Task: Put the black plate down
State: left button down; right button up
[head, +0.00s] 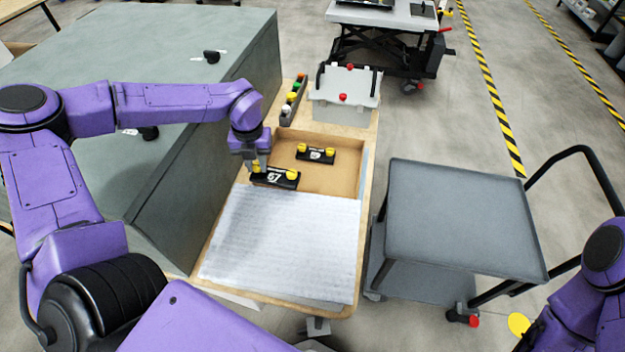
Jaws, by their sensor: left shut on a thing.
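A black plate (274,181) with a yellow knob at each end and a white mark is held in my left gripper (257,168). My left gripper is shut on it near its left knob, over the line between the tan tray (342,177) and the white padded sheet (285,240). I cannot tell if the plate touches what is below. A second black plate (316,155) with yellow knobs lies in the tray. My right arm shows at the lower right, but its gripper is not in view.
A grey box with red knobs (345,95) and a strip of coloured buttons (292,100) stand at the back of the wooden table (347,312). A green-grey cabinet (150,60) is on the left. An empty grey cart (455,215) is on the right. The white sheet is clear.

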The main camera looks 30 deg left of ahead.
pick_arm(q)
jog(key=w+d+b, duration=0.4)
jog(key=w+d, duration=0.2)
notch_tip(320, 180, down, 9)
jog(key=shift+w+a+f+p, duration=0.1)
jog(key=shift+f+p, duration=0.1)
jog(key=shift+p, duration=1.05)
jog(key=shift+f, duration=0.4)
pick_arm(e)
notch_tip(320, 180, down, 4)
jog(key=shift+w+f, duration=0.1)
pick_arm(q)
jog(key=shift+f, duration=0.1)
jog(key=shift+f, duration=0.15)
jog(key=c, duration=0.9)
grip_release()
pick_arm(e)
jog(key=shift+f, duration=0.15)
